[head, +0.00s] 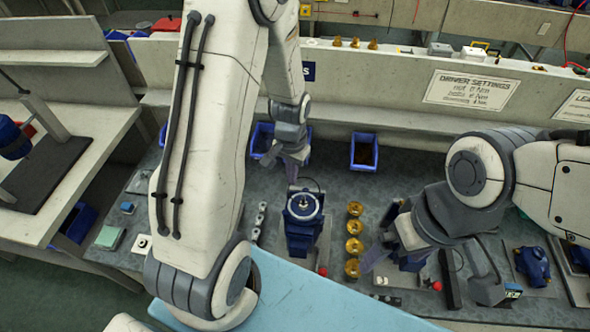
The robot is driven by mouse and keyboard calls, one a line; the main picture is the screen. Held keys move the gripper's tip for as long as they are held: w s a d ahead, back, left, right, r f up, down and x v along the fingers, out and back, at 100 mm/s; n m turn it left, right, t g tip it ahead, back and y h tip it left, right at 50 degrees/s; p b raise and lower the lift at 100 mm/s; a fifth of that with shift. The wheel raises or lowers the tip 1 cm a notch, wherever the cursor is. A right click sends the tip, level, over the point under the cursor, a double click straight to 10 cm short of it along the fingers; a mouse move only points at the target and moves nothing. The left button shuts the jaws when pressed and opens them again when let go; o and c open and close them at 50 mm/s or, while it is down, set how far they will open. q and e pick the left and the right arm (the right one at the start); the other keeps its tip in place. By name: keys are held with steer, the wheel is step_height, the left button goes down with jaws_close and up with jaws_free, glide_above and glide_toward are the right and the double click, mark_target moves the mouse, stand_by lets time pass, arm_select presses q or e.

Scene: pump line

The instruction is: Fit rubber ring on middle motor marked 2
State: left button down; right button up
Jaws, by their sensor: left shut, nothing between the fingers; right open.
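A blue motor (301,235) stands upright on the bench in the middle, with a pale round face and a small shaft on top. A second blue motor (533,264) sits at the far right. No number is readable on either. I cannot make out a rubber ring for certain. My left gripper (292,172) is shut and empty, above and just behind the middle motor, apart from it. My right gripper (379,236) is open, right of the brass parts, and its arm hides the bench behind it.
Several brass parts (354,227) stand in a row right of the middle motor. Blue bins (364,153) stand at the back. A red-topped knob (323,271) is near the front edge. A sign panel (472,90) rises behind.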

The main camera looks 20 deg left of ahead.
arm_select(q)
steer(key=shift+a+f+b, duration=0.15)
steer(key=shift+f+b, duration=0.5)
steer(key=shift+f, duration=0.25)
steer(key=shift+f+b, duration=1.9)
steer(key=shift+f, duration=0.45)
steer(key=shift+w, duration=0.2)
steer(key=shift+f+b, duration=0.4)
steer(key=shift+f, duration=0.25)
steer(key=c, duration=1.1)
jaws_free()
steer(key=shift+r, duration=0.1)
